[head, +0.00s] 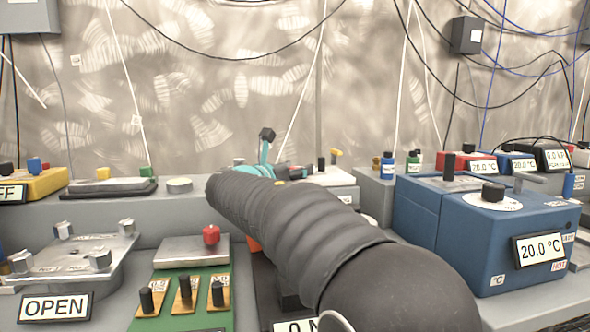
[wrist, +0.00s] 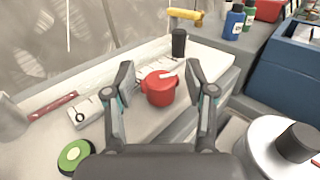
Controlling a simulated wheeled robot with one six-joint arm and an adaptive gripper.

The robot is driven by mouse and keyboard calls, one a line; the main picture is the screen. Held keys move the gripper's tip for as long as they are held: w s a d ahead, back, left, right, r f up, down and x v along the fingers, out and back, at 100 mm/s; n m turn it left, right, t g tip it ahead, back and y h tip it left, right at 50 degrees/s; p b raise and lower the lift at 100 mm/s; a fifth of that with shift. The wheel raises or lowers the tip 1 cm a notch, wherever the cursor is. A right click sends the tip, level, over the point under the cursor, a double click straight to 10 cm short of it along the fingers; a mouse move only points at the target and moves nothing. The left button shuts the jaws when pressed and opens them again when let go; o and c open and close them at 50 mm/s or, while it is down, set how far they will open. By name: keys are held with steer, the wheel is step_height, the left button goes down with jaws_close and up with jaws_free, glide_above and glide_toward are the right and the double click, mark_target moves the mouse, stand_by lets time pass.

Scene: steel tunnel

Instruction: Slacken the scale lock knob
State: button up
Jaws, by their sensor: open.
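My gripper (wrist: 160,82) is open, with one finger left and one right of the red knob. I cannot tell whether either finger touches it. A white marked strip (wrist: 86,117), perhaps the scale, lies left of the knob. In the head view my dark arm covers the middle, and I cannot make out this knob there.
A black post (wrist: 179,43) stands just behind the knob. A grey round part with a black knob (wrist: 298,142) is at the right. A green-topped disc (wrist: 75,155) is at lower left. A blue 20.0 °C unit (head: 480,250) stands right of my arm.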

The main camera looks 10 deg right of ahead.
steer(key=shift+w+d, duration=0.1)
jaws_close()
